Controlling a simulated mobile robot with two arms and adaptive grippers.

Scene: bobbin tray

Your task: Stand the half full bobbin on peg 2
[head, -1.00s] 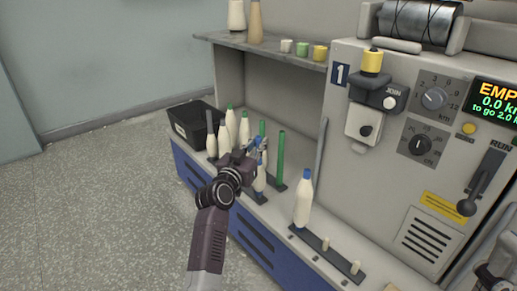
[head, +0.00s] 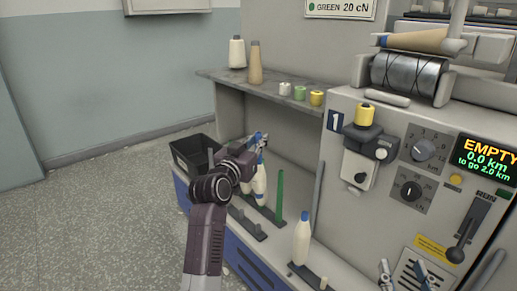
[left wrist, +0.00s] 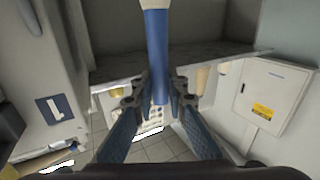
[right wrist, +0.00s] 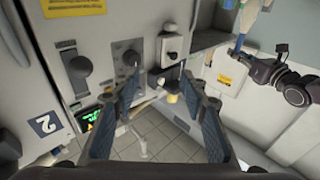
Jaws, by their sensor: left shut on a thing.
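My left gripper (head: 262,141) is shut on the blue tube top of a cream-wound bobbin (head: 260,182), which appears to be the half full one. The bobbin hangs roughly upright below the fingers. In the left wrist view its blue tube (left wrist: 157,55) runs between the fingertips. A row of pegs on a dark strip (head: 298,270) stands at the front. A blue-tipped bobbin (head: 302,240) stands on its first peg. The bare peg beside it, peg 2 (head: 323,283), shows at the bottom edge. My right gripper (right wrist: 159,85) is open and empty by the machine.
A black bin (head: 190,155) is at the far left. My left arm partly hides other bobbins. A shelf (head: 225,77) with cones and small spools overhangs the bench. The machine panel (head: 400,150) rises on the right.

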